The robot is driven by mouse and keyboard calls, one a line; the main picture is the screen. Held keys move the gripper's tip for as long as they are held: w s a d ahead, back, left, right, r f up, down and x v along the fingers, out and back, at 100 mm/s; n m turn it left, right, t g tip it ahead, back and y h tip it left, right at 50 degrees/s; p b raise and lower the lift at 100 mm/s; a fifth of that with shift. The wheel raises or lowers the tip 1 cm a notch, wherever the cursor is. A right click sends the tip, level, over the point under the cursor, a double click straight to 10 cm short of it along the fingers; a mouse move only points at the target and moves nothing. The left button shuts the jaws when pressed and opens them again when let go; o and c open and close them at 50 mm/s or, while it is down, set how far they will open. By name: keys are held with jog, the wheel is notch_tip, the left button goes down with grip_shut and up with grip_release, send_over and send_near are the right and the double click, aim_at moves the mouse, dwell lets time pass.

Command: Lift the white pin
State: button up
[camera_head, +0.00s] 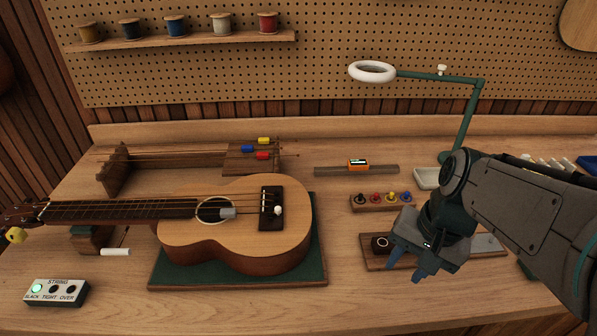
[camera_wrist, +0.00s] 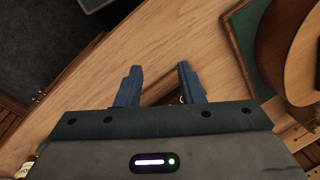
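A small white pin (camera_head: 277,210) with a rounded head stands out at the dark bridge (camera_head: 269,222) of a ukulele (camera_head: 240,236). The ukulele lies face up on a green mat (camera_head: 319,262). My gripper (camera_head: 407,269) is well to the right of the ukulele, over a wooden block (camera_head: 372,260) on the bench. Its two blue fingers point down. The wrist view shows the fingers (camera_wrist: 160,72) apart with nothing held between them. That view has part of the ukulele at its right edge, and the white pin does not show there.
A peg rack (camera_head: 381,203) with coloured pegs stands between the ukulele and the lamp (camera_head: 466,120). A control box (camera_head: 56,292) labelled STRING has its SLACK light lit. A white cylinder (camera_head: 116,252) lies left of the mat. The bench front is clear.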

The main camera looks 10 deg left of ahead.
jog(key=w+a+r+m+g+y, duration=0.35)
jog(key=w+a+m+y, duration=0.25)
jog(key=w+a, duration=0.2)
jog(key=m+g+y+p, duration=0.1)
jog(key=m+g+y, duration=0.15)
jog(key=y, duration=0.25)
send_near(281, 208)
jog(key=shift+m+t, duration=0.3)
jog(key=shift+m, duration=0.15)
jog(key=p+x, duration=0.1)
jog(key=x, duration=0.6)
jog(key=shift+s+a+f, duration=0.15)
jog(key=shift+s+a, duration=0.05)
jog(key=shift+a, duration=0.15)
jog(key=shift+c, duration=0.3)
